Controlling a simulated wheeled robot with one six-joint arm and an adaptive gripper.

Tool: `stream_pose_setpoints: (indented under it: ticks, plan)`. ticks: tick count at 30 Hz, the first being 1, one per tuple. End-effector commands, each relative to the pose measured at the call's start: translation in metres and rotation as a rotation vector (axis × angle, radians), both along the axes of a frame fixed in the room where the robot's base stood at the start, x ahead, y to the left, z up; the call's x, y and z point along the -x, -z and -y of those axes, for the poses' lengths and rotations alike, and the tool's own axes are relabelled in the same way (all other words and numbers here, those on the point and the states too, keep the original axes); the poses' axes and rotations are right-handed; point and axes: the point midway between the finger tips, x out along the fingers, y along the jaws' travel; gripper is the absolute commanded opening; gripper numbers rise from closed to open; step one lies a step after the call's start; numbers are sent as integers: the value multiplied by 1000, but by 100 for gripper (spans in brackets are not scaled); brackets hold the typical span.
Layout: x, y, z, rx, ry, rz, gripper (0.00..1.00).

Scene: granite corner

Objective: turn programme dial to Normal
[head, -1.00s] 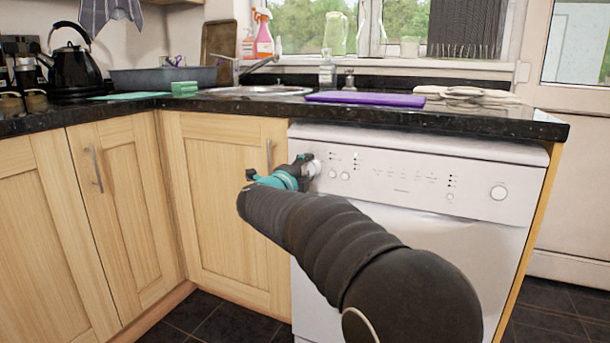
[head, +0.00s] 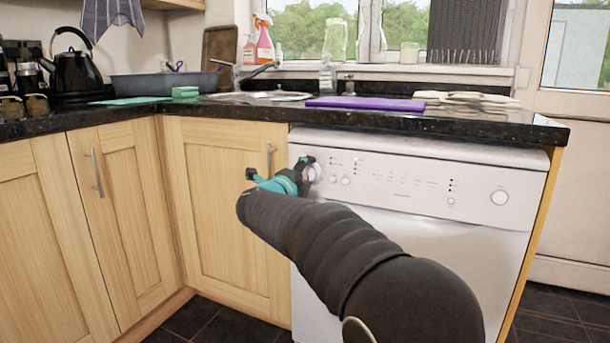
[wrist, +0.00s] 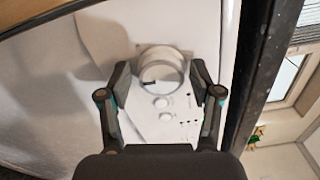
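The programme dial is a round white knob at the left end of the white dishwasher's control panel. In the wrist view the dial (wrist: 162,72) shows as a pale ring with a dark mark on its lower left. In the head view the dial (head: 316,170) is partly hidden by my gripper (head: 309,167). In the wrist view my gripper (wrist: 163,75) is open, one finger on each side of the dial, with narrow gaps visible. I cannot read the programme labels.
Two small round buttons (wrist: 162,108) sit close to the dial. The dishwasher (head: 425,240) stands under a black worktop (head: 400,122) whose edge runs above the panel. A cupboard door handle (head: 269,161) is just left of my gripper.

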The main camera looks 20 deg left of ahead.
Motion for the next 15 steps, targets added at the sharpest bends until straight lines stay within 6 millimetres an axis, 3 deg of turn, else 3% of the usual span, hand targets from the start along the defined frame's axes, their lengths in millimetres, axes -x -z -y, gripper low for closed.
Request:
stream_pose_setpoints:
  ticks: [10,15]
  plan:
    - [1,-1,1,0,1,1,73]
    - [17,-1,-1,-1,0,1,73]
